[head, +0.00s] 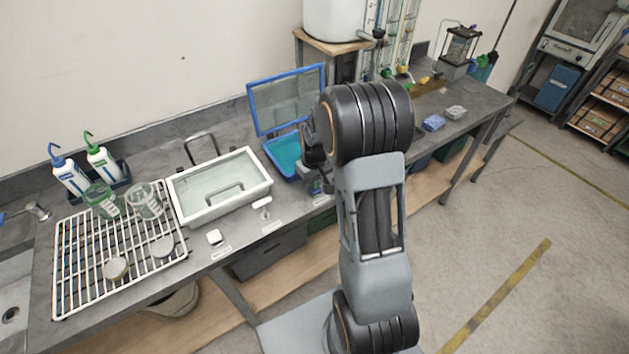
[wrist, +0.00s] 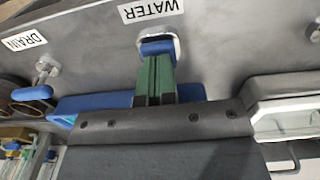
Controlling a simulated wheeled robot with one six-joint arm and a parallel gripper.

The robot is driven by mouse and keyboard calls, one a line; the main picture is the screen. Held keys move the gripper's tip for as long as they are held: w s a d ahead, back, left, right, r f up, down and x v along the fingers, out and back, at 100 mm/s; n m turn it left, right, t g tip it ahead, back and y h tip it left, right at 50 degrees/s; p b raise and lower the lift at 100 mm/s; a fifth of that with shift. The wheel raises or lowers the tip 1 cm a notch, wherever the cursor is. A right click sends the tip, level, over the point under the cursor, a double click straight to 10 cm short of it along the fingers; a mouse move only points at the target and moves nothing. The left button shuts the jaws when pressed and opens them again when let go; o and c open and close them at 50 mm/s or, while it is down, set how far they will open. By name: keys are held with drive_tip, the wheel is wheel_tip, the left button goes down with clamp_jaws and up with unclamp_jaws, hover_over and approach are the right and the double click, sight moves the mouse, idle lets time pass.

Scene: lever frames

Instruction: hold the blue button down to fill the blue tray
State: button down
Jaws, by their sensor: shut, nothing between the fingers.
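The blue button (wrist: 158,47) sits in a pale surround beside the WATER label in the wrist view. My gripper (wrist: 156,62) is shut, its green fingers side by side and empty. Their tips are at the button and appear to touch it; how far it is pressed I cannot tell. The blue tray (head: 272,146) stands on the bench in the head view with its blue-framed lid (head: 287,100) raised. Its inside looks teal; the liquid level is unclear. A blue edge (wrist: 100,103) shows behind my gripper in the wrist view. My arm hides the button in the head view.
A blue-handled lever (wrist: 32,93) is near the DRAIN label (wrist: 24,40). A white tray (head: 220,185) stands left of the blue one, with a white button (head: 214,237) and white lever (head: 262,203) in front. A wire rack (head: 120,245) holds glassware.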

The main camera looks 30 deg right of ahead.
wheel_tip(320, 180, up, 14)
drive_tip(key=p, duration=0.1)
drive_tip(key=shift+p, duration=0.35)
idle(1.1)
drive_tip(key=s+a+r+t, duration=0.2)
drive_tip(key=s+a, duration=0.2)
drive_tip(key=s, duration=0.4)
drive_tip(key=s+a+r+m+t, duration=0.1)
drive_tip(key=s+a+r+t, duration=0.1)
drive_tip(key=s+a, duration=0.3)
drive_tip(key=shift+s+r, duration=0.75)
drive_tip(key=shift+s, duration=0.9)
drive_tip(key=shift+a, duration=0.1)
